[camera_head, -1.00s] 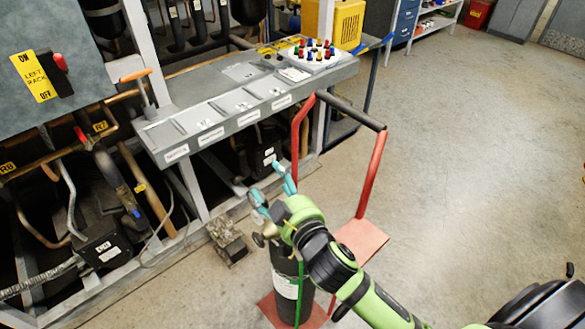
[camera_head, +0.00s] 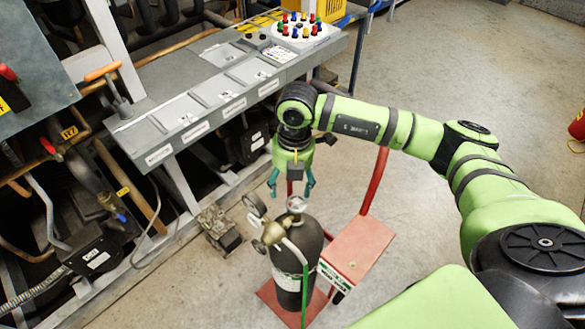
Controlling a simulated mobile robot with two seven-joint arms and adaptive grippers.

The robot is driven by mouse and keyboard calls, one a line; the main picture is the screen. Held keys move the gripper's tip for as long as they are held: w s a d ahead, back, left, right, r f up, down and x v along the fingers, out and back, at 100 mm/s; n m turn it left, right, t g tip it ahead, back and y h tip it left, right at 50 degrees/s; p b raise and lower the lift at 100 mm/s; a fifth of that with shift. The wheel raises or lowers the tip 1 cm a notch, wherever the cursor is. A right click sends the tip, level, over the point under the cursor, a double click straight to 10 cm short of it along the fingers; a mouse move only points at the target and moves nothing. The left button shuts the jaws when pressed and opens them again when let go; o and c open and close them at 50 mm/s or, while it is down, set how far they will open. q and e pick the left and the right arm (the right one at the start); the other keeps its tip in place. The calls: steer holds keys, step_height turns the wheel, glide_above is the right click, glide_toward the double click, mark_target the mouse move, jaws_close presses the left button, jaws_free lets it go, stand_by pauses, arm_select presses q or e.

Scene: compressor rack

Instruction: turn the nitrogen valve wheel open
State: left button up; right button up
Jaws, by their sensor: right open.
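The nitrogen cylinder (camera_head: 301,256) is a dark, upright bottle with a pale label, standing on the red hand cart. Its valve wheel (camera_head: 296,204) is a small light-coloured disc on the top. A brass regulator (camera_head: 273,233) with gauges (camera_head: 254,206) sits on its left side, with a green hose running down. My right gripper (camera_head: 291,192), with teal fingers, points down just above the valve wheel. Its fingers are spread apart and hold nothing; a small gap to the wheel seems to remain. My left gripper is not in view.
The red cart (camera_head: 358,250) stands around the cylinder. A grey bench with labelled trays (camera_head: 215,105) runs behind it on the compressor rack. A small metal block (camera_head: 219,229) lies on the floor to the left. The floor to the right is open.

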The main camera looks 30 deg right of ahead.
mark_target(297, 202)
steer(key=shift+h, duration=0.4)
steer(key=f+b, duration=0.2)
steer(key=f, duration=0.1)
steer(key=d+f+b, duration=0.1)
steer(key=f+b, duration=0.1)
steer(key=f, duration=0.1)
steer(key=f+b, duration=0.2)
steer(key=shift+w+d+f, duration=0.1)
steer(key=shift+d+f, duration=0.3)
steer(key=m+p, duration=0.1)
steer(key=m, duration=0.1)
steer(key=shift+r+m+p, duration=0.35)
steer(key=shift+m+p, duration=0.05)
steer(key=m+p, duration=0.1)
steer(key=m, duration=0.2)
steer(key=m+p, duration=0.2)
steer(key=m, duration=0.3)
steer(key=m+p, duration=0.2)
steer(key=m, duration=0.1)
steer(key=shift+m, duration=0.3)
steer(key=m+p, duration=0.1)
steer(key=p, duration=0.1)
steer(key=m+p, duration=0.1)
steer(key=p, duration=0.2)
steer(key=shift+a+f+m, duration=0.2)
steer(key=shift+m, duration=0.2)
steer(key=m, duration=0.2)
steer(key=shift+m, duration=0.3)
steer(key=shift+d+m, duration=0.25)
steer(key=shift+m, duration=0.55)
